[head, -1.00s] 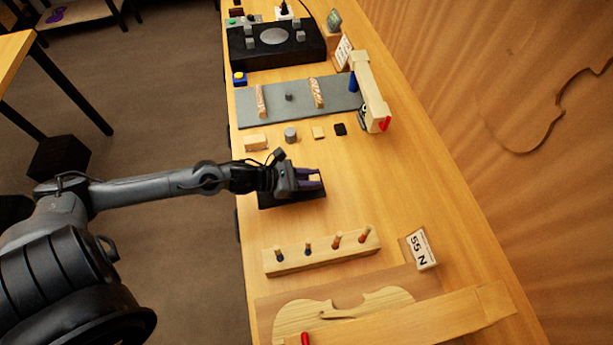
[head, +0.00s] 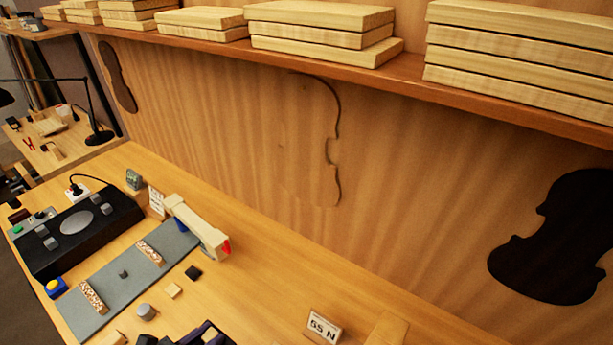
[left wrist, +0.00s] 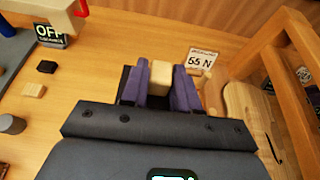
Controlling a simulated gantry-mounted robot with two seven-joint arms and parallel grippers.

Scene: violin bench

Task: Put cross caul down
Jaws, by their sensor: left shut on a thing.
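My left gripper (head: 207,334) shows at the bottom edge of the head view, partly cut off, with purple fingers. In the left wrist view its fingers (left wrist: 160,84) are shut on a pale wooden block (left wrist: 160,76), which looks like the cross caul. Only the end of the block shows between the fingers; the rest is hidden. Whether it touches the surface below cannot be told. My right gripper is not in view.
A grey mat (head: 117,292) bears two speckled strips. A cream beam with a red tip (head: 203,230) stands at its far end. Small blocks lie nearby, including a black one (head: 193,272). A "55 N" card (head: 323,327) stands to the right. A black device (head: 78,238) is at left.

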